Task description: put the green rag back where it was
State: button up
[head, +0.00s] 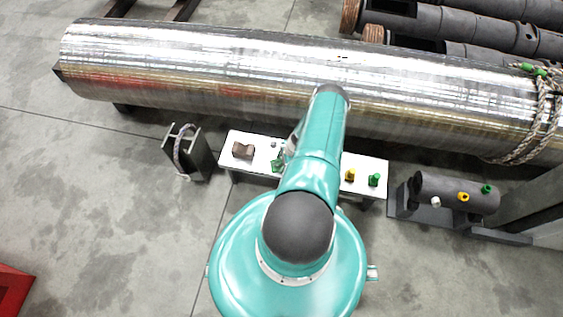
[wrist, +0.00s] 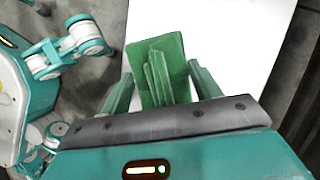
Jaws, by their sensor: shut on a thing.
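The green rag (wrist: 176,52) shows in the wrist view as a flat green piece with a folded ridge standing in its middle. It lies between the two fingers of my gripper (wrist: 161,88), which is shut on it. The rag is over the white table top (wrist: 230,40); I cannot tell whether it touches the surface. In the head view a small part of the green rag (head: 277,166) shows left of my arm, over the left-middle of the white table (head: 320,160). My arm hides most of my gripper there.
A big metal cylinder (head: 200,70) lies behind. A dark holder (head: 188,153) is left, a dark small barrel (head: 455,193) right.

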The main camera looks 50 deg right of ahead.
jog(key=shift+f, duration=0.15)
jog(key=o, duration=1)
jog(key=shift+o, duration=0.2)
jog(key=v, duration=1.2)
jog(key=shift+w+r, duration=0.1)
jog(key=shift+r, duration=0.2)
